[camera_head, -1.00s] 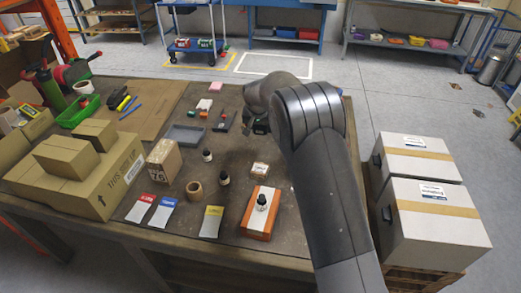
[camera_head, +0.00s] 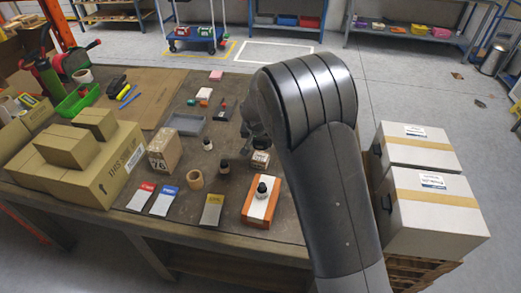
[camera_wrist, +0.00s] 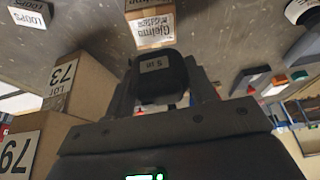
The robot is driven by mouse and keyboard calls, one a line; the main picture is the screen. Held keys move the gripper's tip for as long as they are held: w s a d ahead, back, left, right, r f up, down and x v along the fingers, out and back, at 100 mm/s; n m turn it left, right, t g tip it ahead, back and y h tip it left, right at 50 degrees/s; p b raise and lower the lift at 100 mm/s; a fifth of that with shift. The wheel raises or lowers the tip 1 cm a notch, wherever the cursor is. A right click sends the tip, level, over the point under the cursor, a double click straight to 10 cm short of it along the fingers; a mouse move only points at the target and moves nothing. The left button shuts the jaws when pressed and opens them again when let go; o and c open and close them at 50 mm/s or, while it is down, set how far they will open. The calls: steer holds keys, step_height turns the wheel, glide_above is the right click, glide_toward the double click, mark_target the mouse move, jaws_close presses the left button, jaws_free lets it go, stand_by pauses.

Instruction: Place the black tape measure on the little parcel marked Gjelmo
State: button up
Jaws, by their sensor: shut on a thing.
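The black tape measure (camera_wrist: 160,78), with a small "5 m" label, is held between the fingers of my gripper (camera_wrist: 163,95) in the wrist view. The little parcel marked Gjelmo (camera_wrist: 153,25) shows just beyond the tape measure, a small cardboard box with a white printed label. In the head view the parcel (camera_head: 260,160) stands on the table, with my gripper (camera_head: 257,138) close above or behind it. My arm hides part of the gripper there. I cannot tell whether the tape measure touches the parcel.
An orange box with a white stripe (camera_head: 252,208) carries a dark-capped bottle (camera_head: 262,189) in front of the parcel.

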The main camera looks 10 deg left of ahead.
mark_target(261, 149)
steer(key=shift+f, duration=1.9)
steer(key=shift+f, duration=0.15)
steer(key=o, duration=1.1)
